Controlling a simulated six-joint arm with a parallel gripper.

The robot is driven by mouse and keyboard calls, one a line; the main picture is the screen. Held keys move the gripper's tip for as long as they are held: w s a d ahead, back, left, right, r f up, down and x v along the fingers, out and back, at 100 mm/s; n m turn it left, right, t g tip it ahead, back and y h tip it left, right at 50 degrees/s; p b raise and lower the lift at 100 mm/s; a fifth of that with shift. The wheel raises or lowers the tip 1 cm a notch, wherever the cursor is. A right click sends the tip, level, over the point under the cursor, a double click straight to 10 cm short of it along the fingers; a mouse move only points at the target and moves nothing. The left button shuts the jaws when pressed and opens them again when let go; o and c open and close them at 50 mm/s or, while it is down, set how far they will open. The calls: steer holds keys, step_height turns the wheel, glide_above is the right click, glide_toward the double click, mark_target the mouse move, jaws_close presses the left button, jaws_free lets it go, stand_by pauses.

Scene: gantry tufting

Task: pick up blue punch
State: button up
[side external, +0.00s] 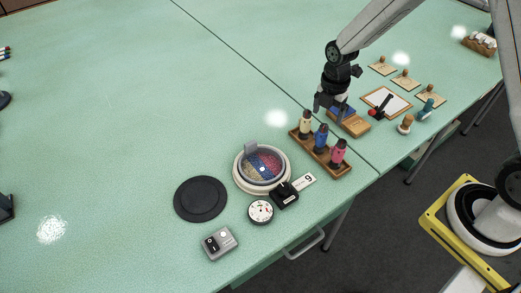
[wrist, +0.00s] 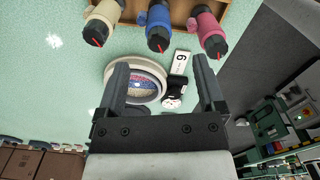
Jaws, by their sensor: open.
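The blue punch (side external: 320,138) stands in the middle of a wooden rack (side external: 340,170), between a cream punch (side external: 305,124) and a pink punch (side external: 338,152). In the wrist view the blue punch (wrist: 159,24) is at the top centre, beyond my fingertips, with a dark end and a red mark. My gripper (side external: 328,106) hangs above and close to the rack, near the blue punch in the picture. In the wrist view my gripper (wrist: 161,75) has its two fingers wide apart with nothing between them.
In front are a round bowl (side external: 263,168) with coloured contents, a black tag holder marked 9 (side external: 286,195), a dial (side external: 261,212), a black disc (side external: 201,198) and a switch box (side external: 218,243). A wooden block (side external: 354,126) and a clipboard (side external: 385,102) lie behind the rack.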

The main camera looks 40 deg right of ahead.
mark_target(324, 126)
steer(key=shift+f, duration=0.9)
steer(key=shift+f, duration=0.1)
steer(key=shift+w+f, duration=0.1)
steer(key=shift+f, duration=2.4)
jaws_close()
steer(key=shift+r, duration=0.15)
steer(key=shift+r, duration=4.9)
